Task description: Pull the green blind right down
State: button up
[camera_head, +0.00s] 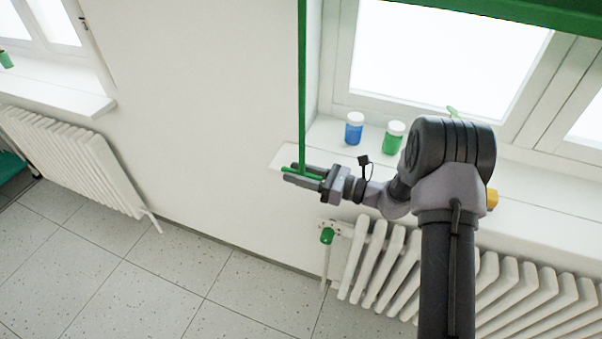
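The green blind (520,13) shows as a band along the top right, above the window, with the bright pane uncovered below it. A straight green pull cord (302,80) hangs from the top of the picture to a green handle (312,174). My gripper (303,177) points left beside the window sill, its two dark fingers on either side of the handle. It looks shut on the handle, though the contact is small in the picture. My arm hides part of the sill and radiator.
A blue jar (354,128) and a green jar (394,137) with white lids stand on the sill (540,203) near my arm. A yellow object (491,198) is partly hidden behind it. A white radiator (510,285) with a green valve is below. The tiled floor (150,275) at left is clear.

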jog(key=p+v, duration=0.2)
jog(key=v, duration=1.5)
jog(key=shift+d+p, duration=0.2)
jog(key=shift+p, duration=0.2)
jog(key=shift+s, duration=0.1)
